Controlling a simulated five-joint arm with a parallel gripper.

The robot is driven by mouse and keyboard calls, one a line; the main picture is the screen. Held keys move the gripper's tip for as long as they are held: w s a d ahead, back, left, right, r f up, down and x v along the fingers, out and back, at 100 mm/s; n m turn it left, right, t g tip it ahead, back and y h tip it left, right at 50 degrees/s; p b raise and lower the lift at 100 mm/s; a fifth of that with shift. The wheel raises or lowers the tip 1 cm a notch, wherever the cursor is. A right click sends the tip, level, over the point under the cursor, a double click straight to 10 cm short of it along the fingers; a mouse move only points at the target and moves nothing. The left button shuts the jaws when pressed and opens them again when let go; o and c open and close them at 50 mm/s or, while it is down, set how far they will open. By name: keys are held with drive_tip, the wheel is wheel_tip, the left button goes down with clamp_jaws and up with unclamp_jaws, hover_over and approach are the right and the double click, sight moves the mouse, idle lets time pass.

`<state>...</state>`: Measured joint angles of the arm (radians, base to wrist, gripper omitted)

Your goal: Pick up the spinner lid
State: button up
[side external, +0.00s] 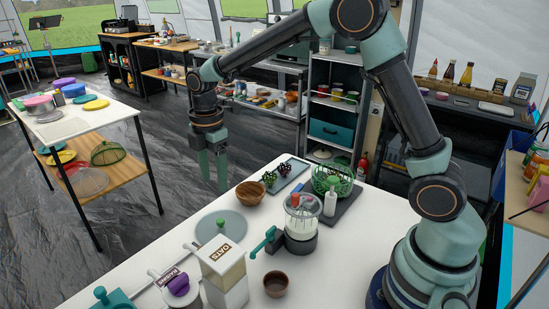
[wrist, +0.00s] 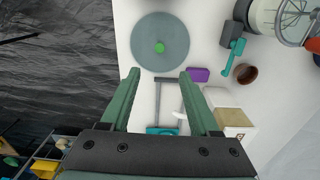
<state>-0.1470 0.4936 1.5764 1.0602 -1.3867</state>
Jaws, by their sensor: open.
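The spinner lid (side external: 232,222) appears to be the round, flat grey disc with a green knob at its middle. It lies on the white table in the side external view. In the wrist view the lid (wrist: 145,56) lies past my fingertips at the top centre, with its whole rim showing. My gripper (side external: 213,188) points down in the air near the table's far left edge, well above the table. Its fingers (wrist: 159,74) are apart with nothing held between them.
Around the lid on the white table (side external: 150,262) stand a wooden bowl (side external: 250,193), a clear container with a teal crank (side external: 300,218), an oats box (side external: 222,272), a purple item (side external: 179,285) and a brown cup (side external: 276,284). A green basket (side external: 333,181) stands farther back.

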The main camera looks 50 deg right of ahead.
hover_over(220, 220)
wheel_tip(220, 220, down, 7)
drive_tip(key=shift+a+f, duration=0.15)
drive_tip(key=shift+f, duration=0.05)
drive_tip(key=shift+d+f, duration=0.2)
drive_tip(key=shift+f, duration=2.5)
clamp_jaws()
